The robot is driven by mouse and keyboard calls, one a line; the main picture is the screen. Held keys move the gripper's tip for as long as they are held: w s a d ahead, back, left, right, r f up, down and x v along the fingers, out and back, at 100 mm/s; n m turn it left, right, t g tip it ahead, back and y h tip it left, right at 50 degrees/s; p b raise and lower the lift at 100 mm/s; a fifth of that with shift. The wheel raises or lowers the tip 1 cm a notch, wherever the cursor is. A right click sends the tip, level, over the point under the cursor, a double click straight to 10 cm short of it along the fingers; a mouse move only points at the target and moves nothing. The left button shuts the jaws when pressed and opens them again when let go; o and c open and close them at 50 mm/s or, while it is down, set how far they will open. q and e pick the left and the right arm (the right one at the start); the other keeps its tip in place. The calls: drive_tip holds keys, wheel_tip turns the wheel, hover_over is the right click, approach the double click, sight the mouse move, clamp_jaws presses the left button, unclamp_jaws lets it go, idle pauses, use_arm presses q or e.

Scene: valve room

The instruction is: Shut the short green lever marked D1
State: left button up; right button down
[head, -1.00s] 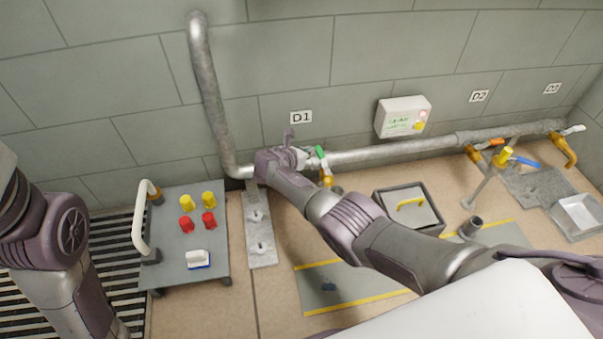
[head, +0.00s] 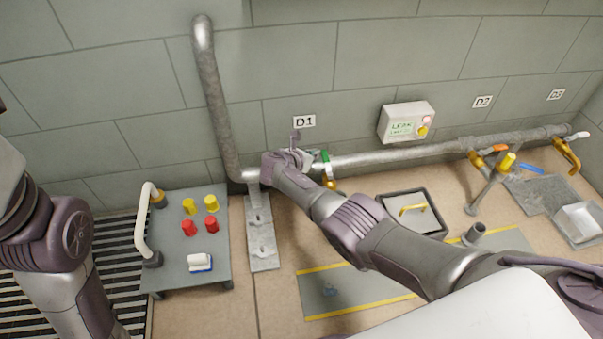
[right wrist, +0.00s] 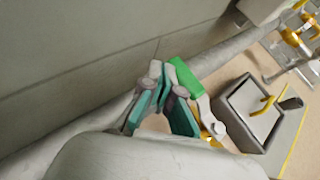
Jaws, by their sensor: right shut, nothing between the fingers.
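The short green lever (head: 326,165) is on the pipe just right of and below the wall label D1 (head: 304,121). It stands across the pipe, above a yellow valve body (head: 329,184). My right gripper (head: 308,157) is shut and empty at the pipe, just left of the lever. In the right wrist view, the green lever (right wrist: 187,78) lies right beside the closed fingertips (right wrist: 164,76); I cannot tell whether they touch. My left arm is at the left edge, with its gripper out of view.
A grey wall pipe (head: 390,156) runs right to more valves below labels D2 (head: 482,102) and D3. A panel box (head: 406,122) hangs on the wall. A low cart (head: 190,240) with yellow and red pieces stands left. An open box (head: 437,231) sits on the floor.

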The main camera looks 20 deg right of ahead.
drive_tip(key=v, duration=1.2)
drive_tip(key=shift+f, duration=0.1)
